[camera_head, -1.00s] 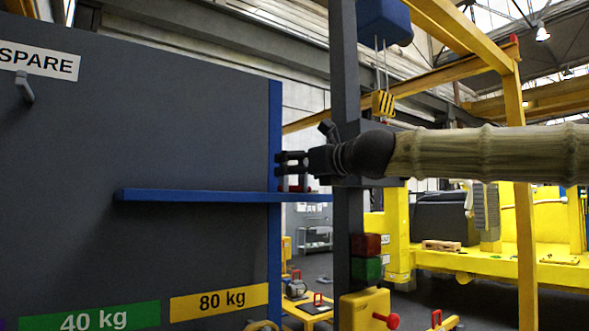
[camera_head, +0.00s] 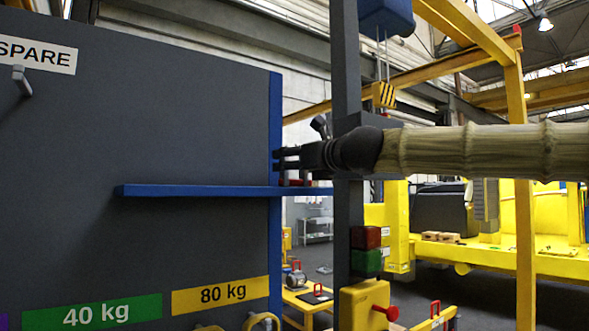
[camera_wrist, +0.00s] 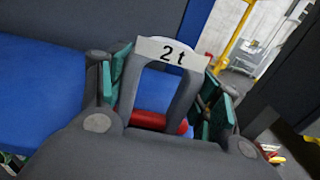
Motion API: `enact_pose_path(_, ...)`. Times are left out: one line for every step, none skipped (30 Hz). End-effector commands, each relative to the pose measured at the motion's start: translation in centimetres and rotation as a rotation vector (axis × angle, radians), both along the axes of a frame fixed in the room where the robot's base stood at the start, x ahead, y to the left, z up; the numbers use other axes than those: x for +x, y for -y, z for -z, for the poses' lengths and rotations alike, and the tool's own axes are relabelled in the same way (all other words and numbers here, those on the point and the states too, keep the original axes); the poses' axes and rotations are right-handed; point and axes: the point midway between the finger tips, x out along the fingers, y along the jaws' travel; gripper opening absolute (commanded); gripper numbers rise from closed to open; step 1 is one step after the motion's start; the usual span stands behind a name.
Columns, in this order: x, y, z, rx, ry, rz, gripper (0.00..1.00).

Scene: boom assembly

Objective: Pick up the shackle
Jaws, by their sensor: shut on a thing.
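The shackle (camera_wrist: 187,100) shows in the wrist view, with a dark grey bow, a red pin and a white tag reading "2 t". My gripper (camera_wrist: 165,90) has its green-padded fingers on both sides of the bow and is shut on it. In the head view my gripper (camera_head: 287,160) is at the right end of the blue shelf (camera_head: 200,191), just above it. A little red of the shackle (camera_head: 297,183) shows under the fingers. I cannot tell whether it touches the shelf.
A dark panel (camera_head: 140,110) stands behind the shelf, with a blue edge post (camera_head: 275,130). A dark upright post (camera_head: 345,80) stands close to my wrist. A crane hook block (camera_head: 384,95) hangs above.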

Motion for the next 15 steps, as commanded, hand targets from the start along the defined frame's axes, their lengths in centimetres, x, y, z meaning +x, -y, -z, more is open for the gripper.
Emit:
enact_pose_path(0.0,0.0,-0.2,0.001,0.002,0.0,0.19)
enact_pose_path(0.0,0.0,-0.2,0.001,0.002,0.0,0.19)
enact_pose_path(0.0,0.0,-0.2,0.001,0.002,0.0,0.19)
enact_pose_path(0.0,0.0,-0.2,0.001,0.002,0.0,0.19)
enact_pose_path(0.0,0.0,-0.2,0.001,0.002,0.0,0.19)
enact_pose_path(-0.1,0.0,-0.3,0.0,0.002,0.0,0.19)
enact_pose_path(-0.1,0.0,-0.4,0.0,0.002,0.0,0.19)
enact_pose_path(-0.1,0.0,-0.5,0.0,0.002,0.0,0.19)
enact_pose_path(-0.1,0.0,-0.7,0.0,0.002,0.0,0.19)
enact_pose_path(-0.1,0.0,-0.9,0.0,0.002,0.0,0.19)
enact_pose_path(-0.1,0.0,-1.0,-0.001,0.002,0.0,0.19)
enact_pose_path(-0.1,0.0,-1.3,0.0,0.001,0.001,0.19)
enact_pose_path(-0.1,0.0,-1.6,0.0,0.002,0.001,0.19)
enact_pose_path(-0.1,0.0,-2.0,-0.001,0.004,0.001,0.19)
enact_pose_path(-0.1,0.0,-2.4,0.001,0.004,0.0,0.19)
